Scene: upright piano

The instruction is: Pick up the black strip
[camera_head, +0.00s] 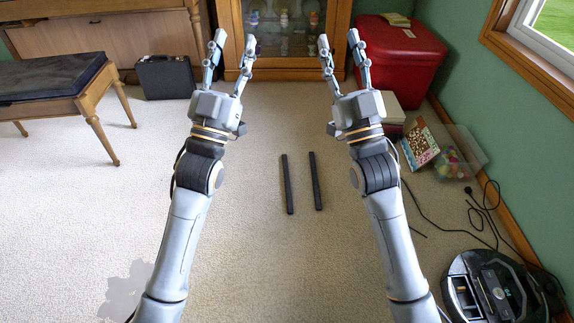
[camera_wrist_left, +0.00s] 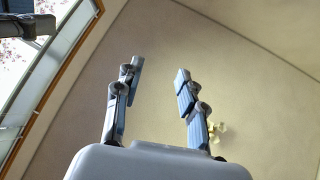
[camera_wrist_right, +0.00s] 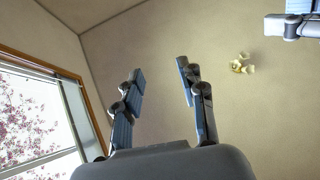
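Two black strips lie on the beige carpet between my arms in the head view, side by side with a small gap. One is the left black strip (camera_head: 287,184), the other the right black strip (camera_head: 316,181). My left gripper (camera_head: 232,42) is open and empty, raised above the floor and pointing away from the strips. My right gripper (camera_head: 339,44) is also open and empty, raised likewise. In the wrist views the fingers of the left gripper (camera_wrist_left: 158,72) and the right gripper (camera_wrist_right: 160,72) stand apart, with ceiling and wall behind them. Neither wrist view shows the strips.
A robot vacuum (camera_head: 490,290) and a black cable (camera_head: 487,205) lie at right. A clear bin (camera_head: 470,150), a red chest (camera_head: 402,60) and a glass cabinet (camera_head: 340,30) stand beyond. A piano bench (camera_head: 60,85) and black case (camera_head: 165,78) are at left. Carpet around the strips is clear.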

